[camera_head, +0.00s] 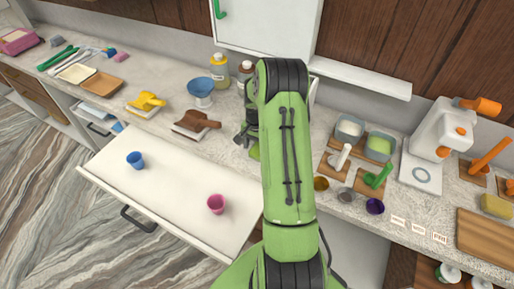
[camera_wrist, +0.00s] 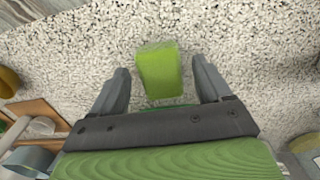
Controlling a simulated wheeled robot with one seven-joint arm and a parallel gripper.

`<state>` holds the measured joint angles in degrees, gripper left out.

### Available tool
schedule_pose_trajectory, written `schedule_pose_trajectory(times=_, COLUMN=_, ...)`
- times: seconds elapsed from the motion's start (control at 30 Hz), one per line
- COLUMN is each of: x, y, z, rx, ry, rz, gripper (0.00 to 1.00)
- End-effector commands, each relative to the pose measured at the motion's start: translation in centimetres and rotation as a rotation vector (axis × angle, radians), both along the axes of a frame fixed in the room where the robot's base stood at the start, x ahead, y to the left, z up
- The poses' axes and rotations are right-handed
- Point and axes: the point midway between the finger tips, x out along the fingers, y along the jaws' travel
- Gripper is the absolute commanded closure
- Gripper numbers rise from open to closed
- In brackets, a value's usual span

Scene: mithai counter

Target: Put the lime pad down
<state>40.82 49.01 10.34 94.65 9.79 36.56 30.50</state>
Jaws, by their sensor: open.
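The lime pad (camera_wrist: 158,72) is a small bright green block. In the wrist view it appears to rest on the speckled counter (camera_wrist: 230,40), between the two fingers of my gripper (camera_wrist: 160,66). The fingers are open, with a narrow gap on each side of the pad. In the head view my gripper (camera_head: 246,136) is low over the counter, largely hidden behind my green arm. A bit of green (camera_head: 254,152) shows beside it there; I cannot tell whether it is the pad.
An open drawer (camera_head: 170,205) holds a blue cup (camera_head: 135,160) and a pink cup (camera_head: 216,203). A brown scoop (camera_head: 196,121), a blue funnel-like bowl (camera_head: 201,88) and bottles stand left of my gripper. Bins (camera_head: 349,127), small bowls and a white machine (camera_head: 440,130) stand right.

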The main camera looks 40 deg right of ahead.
Motion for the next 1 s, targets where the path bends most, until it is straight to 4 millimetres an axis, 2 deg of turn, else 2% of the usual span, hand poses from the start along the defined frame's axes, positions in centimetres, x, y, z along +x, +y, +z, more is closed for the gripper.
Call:
schedule_pose_trajectory(times=0.1, x=0.1, y=-0.1, z=3.3, rx=-0.005, ry=-0.006, rz=0.0, gripper=0.22)
schedule_pose_trajectory(times=0.3, x=0.1, y=0.0, z=8.5, rx=-0.004, ry=-0.005, rz=0.0, gripper=0.22)
schedule_pose_trajectory(times=0.5, x=0.1, y=0.1, z=11.0, rx=-0.002, ry=-0.003, rz=0.003, gripper=0.22)
schedule_pose_trajectory(times=0.57, x=0.1, y=0.7, z=12.0, rx=-0.01, ry=-0.009, rz=0.028, gripper=0.22)
schedule_pose_trajectory(times=0.67, x=0.0, y=3.6, z=15.6, rx=-0.047, ry=-0.039, rz=0.139, gripper=0.22)
schedule_pose_trajectory(times=0.77, x=-1.3, y=8.4, z=20.4, rx=-0.101, ry=-0.09, rz=0.318, gripper=0.22)
schedule_pose_trajectory(times=0.87, x=-4.0, y=13.5, z=24.4, rx=-0.154, ry=-0.147, rz=0.511, gripper=0.22)
schedule_pose_trajectory(times=0.9, x=-5.5, y=15.4, z=25.8, rx=-0.175, ry=-0.174, rz=0.59, gripper=0.22)
schedule_pose_trajectory(times=1.0, x=-9.9, y=19.9, z=28.0, rx=-0.223, ry=-0.25, rz=0.793, gripper=0.22)
